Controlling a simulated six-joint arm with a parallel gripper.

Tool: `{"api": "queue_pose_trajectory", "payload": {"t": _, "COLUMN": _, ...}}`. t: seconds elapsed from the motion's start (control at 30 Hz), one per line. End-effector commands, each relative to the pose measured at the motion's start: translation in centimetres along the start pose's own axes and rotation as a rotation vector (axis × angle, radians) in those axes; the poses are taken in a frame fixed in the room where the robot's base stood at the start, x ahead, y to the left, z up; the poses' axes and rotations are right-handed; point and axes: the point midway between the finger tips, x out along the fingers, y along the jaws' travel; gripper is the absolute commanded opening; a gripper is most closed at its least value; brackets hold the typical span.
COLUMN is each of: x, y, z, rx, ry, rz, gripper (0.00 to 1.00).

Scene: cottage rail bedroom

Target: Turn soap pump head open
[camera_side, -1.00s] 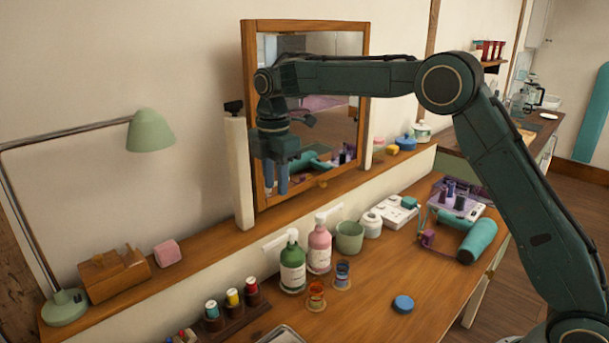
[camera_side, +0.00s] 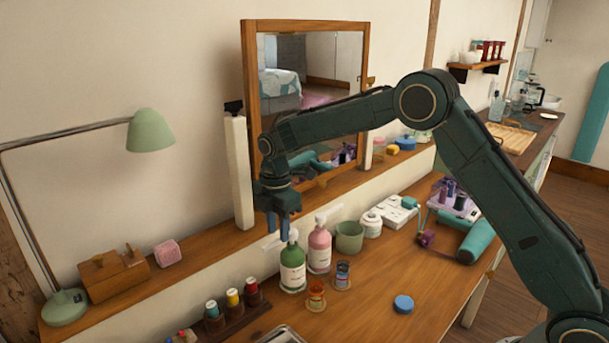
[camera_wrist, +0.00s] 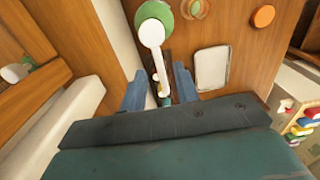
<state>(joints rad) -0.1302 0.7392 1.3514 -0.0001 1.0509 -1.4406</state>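A green soap bottle (camera_side: 292,271) with a white pump head (camera_side: 271,241) stands upright on the desk beside a pink pump bottle (camera_side: 319,250). In the wrist view, the green bottle's top shows as a green ring, and its white pump head (camera_wrist: 152,33) has a long spout reaching down toward the space between the fingers. My gripper (camera_side: 278,232) points down just above and beside the green bottle's pump head. In the wrist view, my gripper (camera_wrist: 158,78) has its two blue fingers apart, with nothing clearly held. Whether a finger touches the spout is unclear.
A green cup (camera_side: 349,238) and a white jar (camera_side: 371,225) stand right of the pink bottle. Two small glasses, one orange (camera_side: 316,295) and one blue (camera_side: 342,273), stand in front. A thread spool rack (camera_side: 232,313) is front left. The wooden shelf and mirror (camera_side: 308,85) lie behind.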

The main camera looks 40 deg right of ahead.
Motion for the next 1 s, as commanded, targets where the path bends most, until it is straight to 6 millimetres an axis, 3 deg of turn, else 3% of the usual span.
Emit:
{"api": "queue_pose_trajectory", "payload": {"t": 0.2, "x": 1.4, "y": 0.0, "z": 0.0, "rx": 0.0, "ry": 0.0, "rz": -0.002, "gripper": 0.31}}
{"api": "queue_pose_trajectory", "payload": {"t": 0.5, "x": 1.5, "y": 0.0, "z": 0.0, "rx": 0.0, "ry": 0.0, "rz": -0.001, "gripper": 0.31}}
{"api": "queue_pose_trajectory", "payload": {"t": 0.53, "x": 1.5, "y": 0.0, "z": 0.0, "rx": 0.0, "ry": 0.0, "rz": -0.001, "gripper": 0.29}}
{"api": "queue_pose_trajectory", "payload": {"t": 0.7, "x": 1.5, "y": 0.0, "z": 0.0, "rx": 0.0, "ry": 0.0, "rz": 0.0, "gripper": 0.0}}
{"api": "queue_pose_trajectory", "payload": {"t": 1.0, "x": 1.5, "y": 0.0, "z": 0.0, "rx": -0.004, "ry": 0.0, "rz": 0.0, "gripper": 0.0}}
